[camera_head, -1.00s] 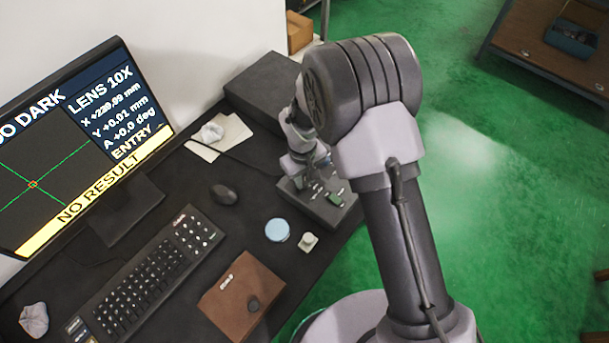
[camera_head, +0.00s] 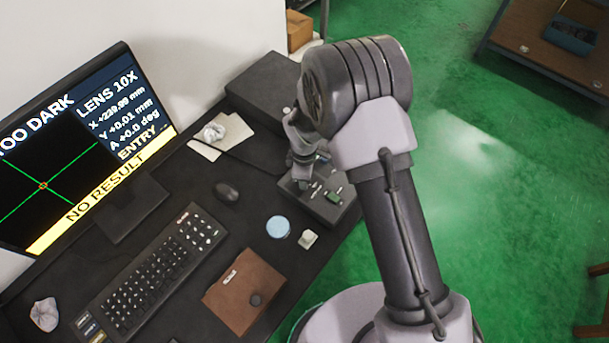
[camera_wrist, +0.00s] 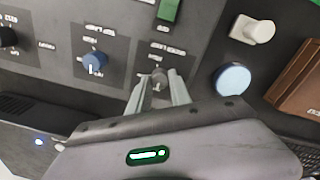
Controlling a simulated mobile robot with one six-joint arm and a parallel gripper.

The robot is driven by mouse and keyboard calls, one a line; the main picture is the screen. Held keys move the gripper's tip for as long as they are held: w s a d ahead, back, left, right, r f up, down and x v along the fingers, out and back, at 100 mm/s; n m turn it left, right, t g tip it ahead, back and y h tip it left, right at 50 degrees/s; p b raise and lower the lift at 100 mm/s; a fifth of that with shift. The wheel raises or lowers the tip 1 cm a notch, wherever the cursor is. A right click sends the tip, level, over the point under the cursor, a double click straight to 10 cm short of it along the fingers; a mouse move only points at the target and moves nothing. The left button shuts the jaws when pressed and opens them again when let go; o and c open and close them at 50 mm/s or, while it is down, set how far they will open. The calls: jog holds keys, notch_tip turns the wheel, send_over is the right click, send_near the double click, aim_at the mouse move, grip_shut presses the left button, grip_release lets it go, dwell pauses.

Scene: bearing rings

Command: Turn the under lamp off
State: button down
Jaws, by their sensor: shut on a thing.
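In the wrist view, a dark control box (camera_wrist: 210,45) carries a black knob (camera_wrist: 8,36), a blue knob (camera_wrist: 95,62) and a small grey knob (camera_wrist: 160,76). My gripper (camera_wrist: 160,88) is shut on the grey knob, one finger on each side. A green switch (camera_wrist: 169,10) sits above it on the same box. The monitor (camera_head: 80,150) reads "TOO DARK" and "NO RESULT", with green crosshairs on a black picture.
A pale blue round disc (camera_head: 278,227), a small whitish block (camera_head: 308,238) and a brown notebook (camera_head: 244,290) lie in front of the box. A mouse (camera_head: 227,191) and a keyboard (camera_head: 150,270) are on the desk to the left. Green floor is open at right.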

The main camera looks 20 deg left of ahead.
jog(key=shift+n, duration=0.6)
jog(key=c, duration=1.2)
grip_release()
jog(key=r+p, duration=0.1)
jog(key=r, duration=0.4)
jog(key=r+p, duration=0.2)
jog(key=r, duration=0.4)
jog(key=r+p, duration=0.2)
jog(key=r, duration=0.4)
jog(key=shift+s+d+r, duration=0.1)
jog(key=shift+s+r, duration=0.1)
jog(key=shift+s, duration=0.1)
